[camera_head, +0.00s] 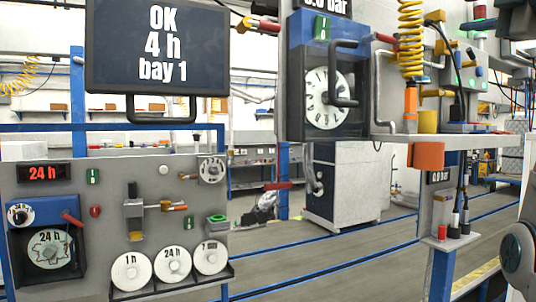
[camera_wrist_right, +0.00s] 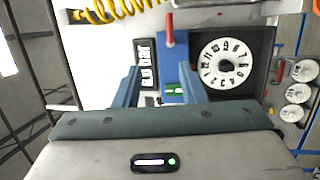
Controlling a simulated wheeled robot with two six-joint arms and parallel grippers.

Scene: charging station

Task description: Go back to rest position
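My right gripper (camera_wrist_right: 160,85) shows in the right wrist view. Its two blue fingers are apart, with nothing held between them. Past the fingers are a small display, a blue plate with a green switch (camera_wrist_right: 175,91), a red lever (camera_wrist_right: 169,30) and a white numbered dial (camera_wrist_right: 226,64). They appear to lie beyond the fingertips, though the exact distance cannot be told. Neither gripper's fingers can be made out in the head view. My left gripper is not in view.
A dark screen (camera_head: 157,47) reads "OK 4 h bay 1". Below it is a grey panel (camera_head: 115,182) with dials and white discs. A blue-topped unit (camera_head: 300,70) with a dial and handle stands mid-picture. A yellow coiled hose (camera_head: 411,40) hangs right. Floor (camera_head: 270,265) is open between.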

